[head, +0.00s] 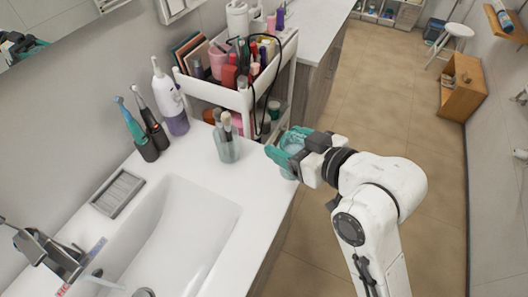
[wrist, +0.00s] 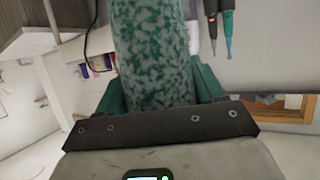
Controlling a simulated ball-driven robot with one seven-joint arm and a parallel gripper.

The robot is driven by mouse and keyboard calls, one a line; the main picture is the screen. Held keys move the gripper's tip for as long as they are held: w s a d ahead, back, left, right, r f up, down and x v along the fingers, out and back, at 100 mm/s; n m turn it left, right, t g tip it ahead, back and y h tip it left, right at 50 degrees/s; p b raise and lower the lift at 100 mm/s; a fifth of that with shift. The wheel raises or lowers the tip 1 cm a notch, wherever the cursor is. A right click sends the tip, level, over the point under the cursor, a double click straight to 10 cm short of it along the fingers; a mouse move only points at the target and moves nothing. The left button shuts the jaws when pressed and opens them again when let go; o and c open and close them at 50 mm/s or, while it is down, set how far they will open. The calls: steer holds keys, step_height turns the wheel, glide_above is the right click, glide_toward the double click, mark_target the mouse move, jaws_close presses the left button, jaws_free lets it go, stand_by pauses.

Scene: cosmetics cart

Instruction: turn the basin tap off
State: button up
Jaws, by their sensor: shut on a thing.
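The grey basin tap (head: 62,262) stands at the lower left of the head view, at the edge of the white basin (head: 185,235). A pale streak like running water (head: 103,283) shows in the basin beside it. A red and blue strip (head: 90,258) lies by the tap. My gripper (head: 285,155) is at the counter's right edge, well away from the tap. It is shut on a speckled green cup (head: 293,141), which fills the middle of the wrist view (wrist: 153,50). The cup's far side and base are hidden.
A tumbler with brushes (head: 226,148) stands left of my gripper. Electric toothbrushes (head: 143,130), a white and purple device (head: 171,105) and a soap tray (head: 118,193) line the wall side. A loaded cosmetics cart (head: 238,97) stands behind.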

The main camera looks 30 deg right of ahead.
mark_target(288, 141)
steer(key=shift+d+b+x, duration=0.2)
steer(key=shift+b+x, duration=0.7)
steer(key=shift+b, duration=0.7)
steer(key=shift+d+b+x, duration=0.2)
steer(key=shift+b+x, duration=0.65)
steer(key=shift+b, duration=0.75)
steer(key=shift+w+f, duration=0.15)
steer(key=shift+w, duration=0.15)
steer(key=shift+w+a+f, duration=0.1)
steer(key=shift+w+f, duration=1)
steer(key=shift+f, duration=0.55)
steer(key=shift+w+f, duration=1.15)
steer(key=shift+f, duration=0.45)
steer(key=shift+w+a+f, duration=0.1)
steer(key=shift+w+f, duration=1)
steer(key=shift+f, duration=0.55)
steer(key=shift+f, duration=0.15)
steer(key=o, duration=1.1)
